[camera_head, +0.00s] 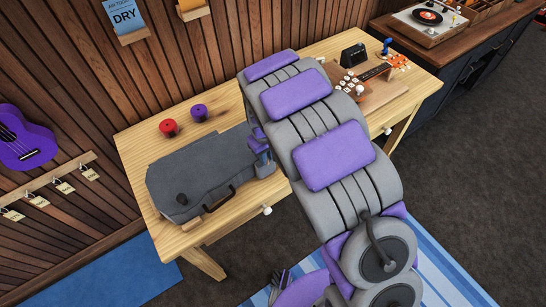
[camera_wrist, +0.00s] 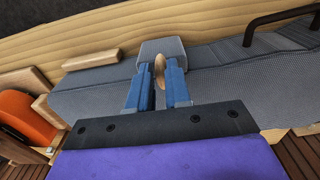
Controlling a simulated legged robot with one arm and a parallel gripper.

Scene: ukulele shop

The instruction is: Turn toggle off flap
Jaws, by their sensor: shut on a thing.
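A dark grey case (camera_head: 205,170) lies on the wooden table, with a black carry handle (camera_head: 218,199) along its front side. The case also fills the middle of the wrist view (camera_wrist: 225,82). A small tan wooden toggle (camera_wrist: 160,71) stands in front of a grey flap (camera_wrist: 162,47) at one end of the case. My gripper (camera_wrist: 159,82) has its blue fingers on either side of the toggle and is shut on it. In the head view my gripper (camera_head: 260,150) is at the right end of the case, where my arm and fingers hide the toggle.
A red spool (camera_head: 169,127) and a purple spool (camera_head: 199,113) stand behind the case. A wooden block (camera_wrist: 91,60) lies beside the case. Slatted wall behind.

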